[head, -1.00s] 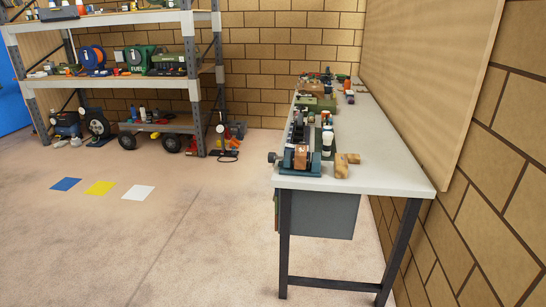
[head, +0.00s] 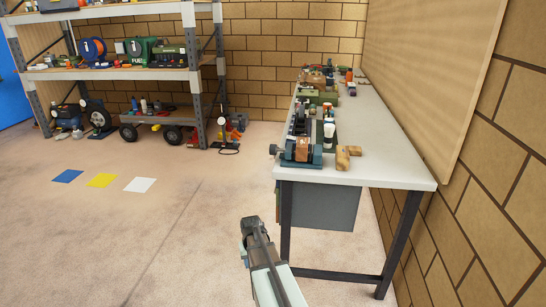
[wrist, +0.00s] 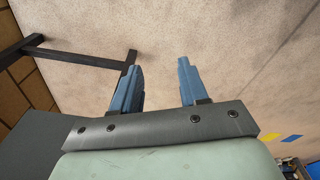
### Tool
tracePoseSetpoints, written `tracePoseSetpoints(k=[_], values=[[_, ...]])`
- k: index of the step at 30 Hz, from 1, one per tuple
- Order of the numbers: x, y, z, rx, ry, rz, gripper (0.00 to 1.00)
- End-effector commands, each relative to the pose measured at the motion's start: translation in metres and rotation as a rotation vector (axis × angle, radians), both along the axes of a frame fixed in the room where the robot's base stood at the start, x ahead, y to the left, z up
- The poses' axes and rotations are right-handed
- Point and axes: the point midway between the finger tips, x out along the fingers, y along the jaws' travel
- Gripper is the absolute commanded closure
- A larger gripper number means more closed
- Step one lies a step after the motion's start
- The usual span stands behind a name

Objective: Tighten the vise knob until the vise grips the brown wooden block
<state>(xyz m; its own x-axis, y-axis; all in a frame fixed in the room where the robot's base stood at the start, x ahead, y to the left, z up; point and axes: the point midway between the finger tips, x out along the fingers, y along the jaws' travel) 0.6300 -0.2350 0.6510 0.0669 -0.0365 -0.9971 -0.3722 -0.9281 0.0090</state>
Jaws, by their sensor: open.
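The blue-green vise (head: 300,161) sits at the near left corner of the workbench. A brown wooden block (head: 303,147) is between its jaws; I cannot tell whether they press on it. A dark round vise knob (head: 274,150) sticks out on the vise's left side, past the bench edge. My gripper (head: 247,222) is below and to the left of the vise, over the floor and apart from the knob. In the wrist view, my gripper (wrist: 158,80) has two blue fingers spread wide with nothing between them. The vise and knob are not in the wrist view.
L-shaped tan wooden pieces (head: 346,156) lie right of the vise. Several tools and bottles crowd the bench behind it. The workbench (head: 390,150) is bare along its right side. A grey cabinet (head: 325,205) hangs beneath. Floor left of the bench is open.

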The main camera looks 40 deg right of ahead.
Motion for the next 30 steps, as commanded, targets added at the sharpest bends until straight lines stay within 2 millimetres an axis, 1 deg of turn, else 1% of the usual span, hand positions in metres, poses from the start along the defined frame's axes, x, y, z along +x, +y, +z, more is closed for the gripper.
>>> tracePoseSetpoints(k=[1,3,8,9,11,12,14,15,17,18,20,21,23,24,26,27,29,30], values=[[0.018,-0.016,0.016,-0.011,-0.026,-0.012,0.56],[0.035,-0.033,0.038,-0.027,-0.055,-0.025,0.56],[0.070,-0.072,0.090,-0.061,-0.120,-0.055,0.56],[0.078,-0.083,0.104,-0.071,-0.137,-0.063,0.56],[0.091,-0.098,0.126,-0.085,-0.161,-0.074,0.56],[0.099,-0.108,0.141,-0.094,-0.175,-0.082,0.56],[0.110,-0.122,0.164,-0.107,-0.198,-0.094,0.56],[0.117,-0.132,0.179,-0.117,-0.213,-0.102,0.56],[0.127,-0.147,0.204,-0.130,-0.235,-0.114,0.56],[0.134,-0.156,0.221,-0.139,-0.248,-0.123,0.56],[0.144,-0.170,0.247,-0.153,-0.270,-0.135,0.56],[0.150,-0.179,0.264,-0.161,-0.283,-0.144,0.56],[0.160,-0.192,0.291,-0.173,-0.303,-0.157,0.56],[0.166,-0.199,0.308,-0.181,-0.315,-0.165,0.56],[0.175,-0.209,0.333,-0.191,-0.330,-0.176,0.56],[0.180,-0.215,0.348,-0.197,-0.339,-0.183,0.56],[0.190,-0.223,0.371,-0.206,-0.351,-0.193,0.56],[0.197,-0.227,0.387,-0.210,-0.358,-0.200,0.56]])
